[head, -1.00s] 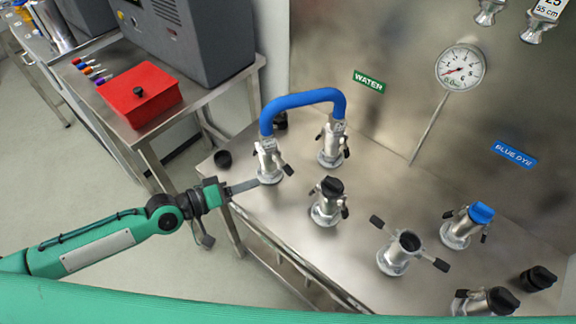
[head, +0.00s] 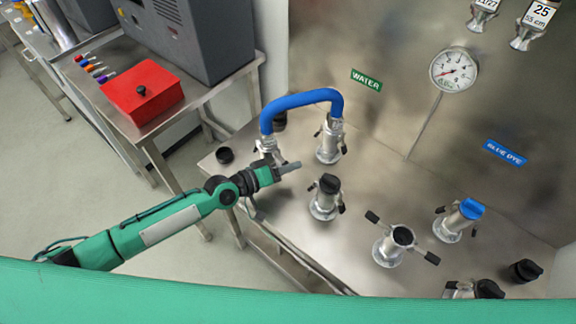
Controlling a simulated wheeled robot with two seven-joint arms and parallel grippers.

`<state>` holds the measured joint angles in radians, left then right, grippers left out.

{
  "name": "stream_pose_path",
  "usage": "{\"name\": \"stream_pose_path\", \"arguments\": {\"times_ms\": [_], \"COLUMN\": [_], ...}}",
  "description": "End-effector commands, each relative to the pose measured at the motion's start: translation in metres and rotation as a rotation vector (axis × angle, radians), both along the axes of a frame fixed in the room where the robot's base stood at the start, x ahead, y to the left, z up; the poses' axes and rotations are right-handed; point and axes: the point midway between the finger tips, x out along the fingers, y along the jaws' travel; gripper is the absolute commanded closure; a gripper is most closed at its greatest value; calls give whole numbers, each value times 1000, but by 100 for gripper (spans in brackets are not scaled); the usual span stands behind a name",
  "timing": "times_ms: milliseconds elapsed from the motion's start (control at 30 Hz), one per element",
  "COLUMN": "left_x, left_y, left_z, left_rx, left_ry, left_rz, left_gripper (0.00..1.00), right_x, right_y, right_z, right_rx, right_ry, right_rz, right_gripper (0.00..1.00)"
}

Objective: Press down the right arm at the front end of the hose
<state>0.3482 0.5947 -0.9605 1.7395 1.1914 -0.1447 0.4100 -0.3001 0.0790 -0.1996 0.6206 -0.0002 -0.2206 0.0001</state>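The blue hose (head: 300,99) arches between two silver couplings on the steel bench. Its front end sits on the nearer coupling (head: 268,146), which is partly hidden by my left gripper. One dark arm of that coupling shows at its left; its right arm is hidden or merges with the gripper. My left gripper (head: 290,167) reaches across just in front of this coupling, its tip pointing right. I cannot tell whether it touches the arm, or whether its fingers are open. The hose's rear end sits on the far coupling (head: 329,143). My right gripper is out of view.
A black-capped coupling (head: 326,196) stands right of my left gripper. An open coupling (head: 394,245) with spread arms and a blue-capped coupling (head: 457,220) stand farther right. A loose black cap (head: 225,155) lies left of the hose. A red box (head: 142,97) is on the side table.

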Motion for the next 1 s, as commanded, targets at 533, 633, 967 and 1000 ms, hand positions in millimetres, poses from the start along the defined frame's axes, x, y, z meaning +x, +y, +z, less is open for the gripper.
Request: {"name": "stream_pose_path", "arguments": {"times_ms": [533, 633, 967, 1000], "left_x": [0, 0, 6, 7], "left_y": [0, 0, 7, 9], "left_z": [0, 1, -5, -6], "left_rx": [0, 11, 223, 253], "left_ry": [0, -7, -161, -182], "left_rz": [0, 1, 2, 2], "left_gripper": [100, 100, 100, 100], "right_x": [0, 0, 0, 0], "right_y": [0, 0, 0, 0], "right_z": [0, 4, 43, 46], "right_rx": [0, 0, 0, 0], "right_ry": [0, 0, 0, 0], "right_rz": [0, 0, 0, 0], "right_gripper": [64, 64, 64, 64]}}
